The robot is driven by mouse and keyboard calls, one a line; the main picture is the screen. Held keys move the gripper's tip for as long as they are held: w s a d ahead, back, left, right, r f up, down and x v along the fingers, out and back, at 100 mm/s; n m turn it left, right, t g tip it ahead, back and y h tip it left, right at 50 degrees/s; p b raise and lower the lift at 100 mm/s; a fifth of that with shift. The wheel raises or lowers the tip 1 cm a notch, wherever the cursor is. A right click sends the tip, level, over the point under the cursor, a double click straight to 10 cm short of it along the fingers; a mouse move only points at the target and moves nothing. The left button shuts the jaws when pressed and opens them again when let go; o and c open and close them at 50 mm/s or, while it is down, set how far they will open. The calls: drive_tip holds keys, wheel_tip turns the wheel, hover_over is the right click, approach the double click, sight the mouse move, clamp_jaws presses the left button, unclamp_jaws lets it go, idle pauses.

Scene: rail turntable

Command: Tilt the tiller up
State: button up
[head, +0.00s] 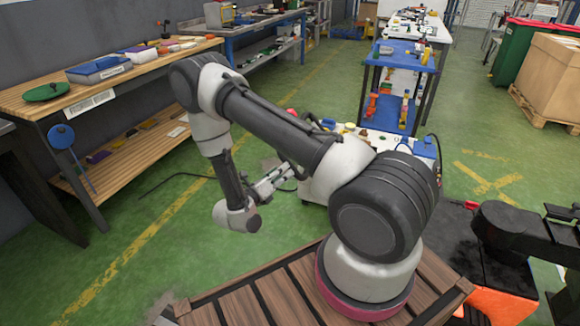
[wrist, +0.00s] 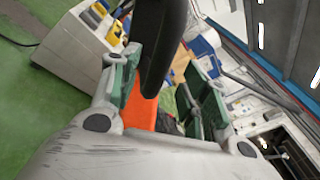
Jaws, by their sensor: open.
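I cannot identify the tiller for certain. A thick black jointed bar (head: 530,228) reaches in from the right edge in the head view, above an orange part (head: 502,305). My gripper (head: 282,173) is beneath my bent arm, left of that bar and well apart from it. In the wrist view my gripper (wrist: 165,92) is open, with green-padded fingers spread apart. A dark, round-ended bar (wrist: 158,45) hangs from the top edge across the gap. I cannot tell whether it is the same bar, or whether it touches a finger. Nothing is visibly gripped.
A wooden workbench (head: 135,75) stands at the left with a blue box and a green disc. A blue shelf cart (head: 400,55) stands at the back, and a cardboard crate (head: 550,80) at the right. Green floor (head: 150,250) is open left of my arm.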

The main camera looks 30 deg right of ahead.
drive_tip(key=x, duration=0.5)
drive_tip(key=shift+w+d, duration=0.15)
drive_tip(key=shift+d, duration=0.15)
clamp_jaws()
